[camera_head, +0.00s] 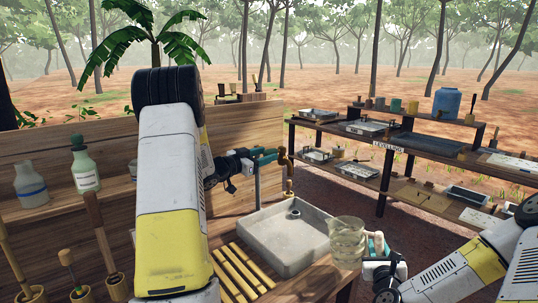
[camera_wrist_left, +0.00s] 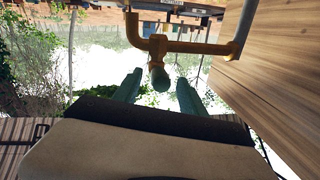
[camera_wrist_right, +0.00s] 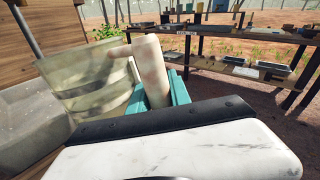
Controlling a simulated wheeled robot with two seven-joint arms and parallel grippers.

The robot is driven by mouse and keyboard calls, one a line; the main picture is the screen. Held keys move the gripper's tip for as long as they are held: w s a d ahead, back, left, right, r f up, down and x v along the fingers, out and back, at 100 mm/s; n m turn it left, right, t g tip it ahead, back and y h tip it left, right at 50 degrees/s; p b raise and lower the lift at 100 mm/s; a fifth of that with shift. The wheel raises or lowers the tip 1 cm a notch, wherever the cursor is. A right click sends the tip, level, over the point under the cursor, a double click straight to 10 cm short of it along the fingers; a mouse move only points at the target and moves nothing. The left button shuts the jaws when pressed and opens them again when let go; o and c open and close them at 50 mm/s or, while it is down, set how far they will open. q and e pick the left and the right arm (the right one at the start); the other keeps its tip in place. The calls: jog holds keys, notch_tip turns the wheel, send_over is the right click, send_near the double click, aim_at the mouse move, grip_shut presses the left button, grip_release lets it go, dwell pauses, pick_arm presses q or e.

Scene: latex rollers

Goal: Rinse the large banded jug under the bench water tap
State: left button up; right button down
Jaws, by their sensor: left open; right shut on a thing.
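The large jug (camera_head: 346,243) is translucent with pale bands. It is upright at the right edge of the sink (camera_head: 262,241); I cannot tell whether it touches the bench. My right gripper (camera_head: 377,244) is shut on its handle, a pale upright grip (camera_wrist_right: 152,72) in the right wrist view. The brass water tap (camera_head: 290,184) stands behind the sink. In the left wrist view the tap (camera_wrist_left: 205,47) has a rounded knob (camera_wrist_left: 160,78) lying between the teal fingers of my open left gripper (camera_wrist_left: 157,88). Whether the fingers touch it is unclear.
Yellow slats (camera_head: 236,270) lie left of the sink. Bottles (camera_head: 84,165) and wooden-handled tools (camera_head: 97,235) stand further left. A wooden back panel (camera_head: 238,130) rises behind the bench. Shelves with trays (camera_head: 384,143) stand at the right, across open ground.

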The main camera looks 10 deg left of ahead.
pick_arm(q)
jog(key=shift+x, duration=1.15)
grip_shut()
jog(key=shift+a+r, duration=0.1)
jog(key=shift+a, duration=0.15)
dwell(0.4)
